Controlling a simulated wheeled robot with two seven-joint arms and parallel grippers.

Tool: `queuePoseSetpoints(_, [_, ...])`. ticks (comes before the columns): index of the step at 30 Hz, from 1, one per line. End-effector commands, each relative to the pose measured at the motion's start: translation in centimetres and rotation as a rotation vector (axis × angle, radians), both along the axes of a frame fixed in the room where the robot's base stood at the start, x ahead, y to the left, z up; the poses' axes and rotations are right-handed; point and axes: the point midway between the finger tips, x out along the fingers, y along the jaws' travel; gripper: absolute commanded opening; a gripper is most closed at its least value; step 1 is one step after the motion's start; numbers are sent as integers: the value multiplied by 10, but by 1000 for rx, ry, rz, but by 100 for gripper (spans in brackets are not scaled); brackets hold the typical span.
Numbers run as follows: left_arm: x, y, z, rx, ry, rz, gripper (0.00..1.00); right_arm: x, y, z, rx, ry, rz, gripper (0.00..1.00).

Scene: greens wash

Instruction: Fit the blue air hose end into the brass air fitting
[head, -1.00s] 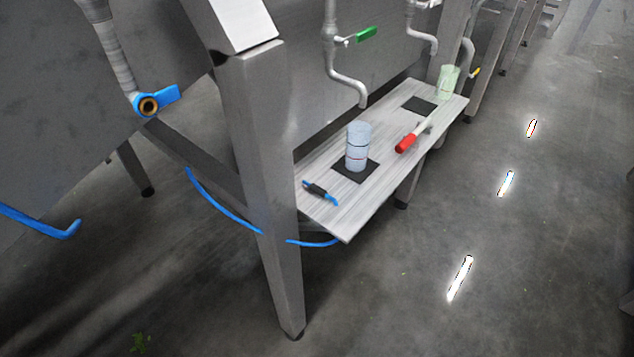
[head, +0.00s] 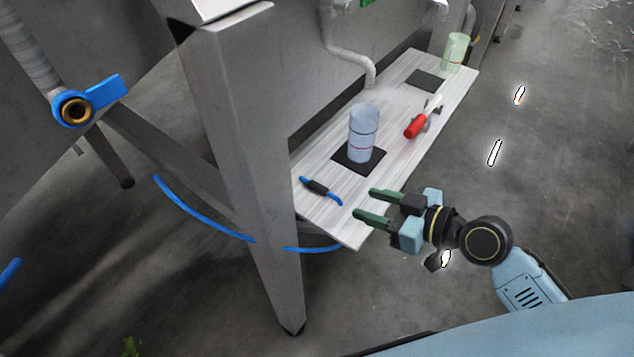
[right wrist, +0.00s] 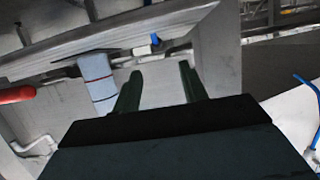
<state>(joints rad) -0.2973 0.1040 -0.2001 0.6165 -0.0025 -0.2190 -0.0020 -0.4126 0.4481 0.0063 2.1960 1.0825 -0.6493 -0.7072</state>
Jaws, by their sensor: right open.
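The blue air hose end (head: 321,189), with a black sleeve, lies on the near left part of the grey plank shelf. It also shows in the right wrist view (right wrist: 145,48), ahead of and between the fingers but apart from them. A round brass fitting (head: 75,111) with a blue lever sits at the end of a pipe at the far left, with nothing in it. My right gripper (head: 365,203) is open and empty, at the shelf's near edge, right of the hose end. My left gripper is not in view.
The shelf (head: 330,220) holds a clear bluish cup (head: 362,135) on a black pad, a red-handled tool (head: 415,125) and a greenish cup (head: 455,52). A steel leg (head: 255,160) stands between shelf and fitting. Blue hose (head: 200,216) hangs behind it.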

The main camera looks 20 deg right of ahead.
Motion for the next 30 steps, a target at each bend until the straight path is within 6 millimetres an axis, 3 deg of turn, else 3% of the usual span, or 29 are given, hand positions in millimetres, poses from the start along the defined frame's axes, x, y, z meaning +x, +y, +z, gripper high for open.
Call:
queuePoseSetpoints(6, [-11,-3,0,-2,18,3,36,33,24,-14,4,-1,-2,43])
queuePoseSetpoints(14, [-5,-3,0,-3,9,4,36,48,36,-22,1,1,-3,43])
queuePoseSetpoints(21, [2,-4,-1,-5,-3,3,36,76,53,-34,5,1,-3,43])
queuePoseSetpoints(30, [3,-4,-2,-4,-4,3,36,86,61,-39,0,3,-2,43])
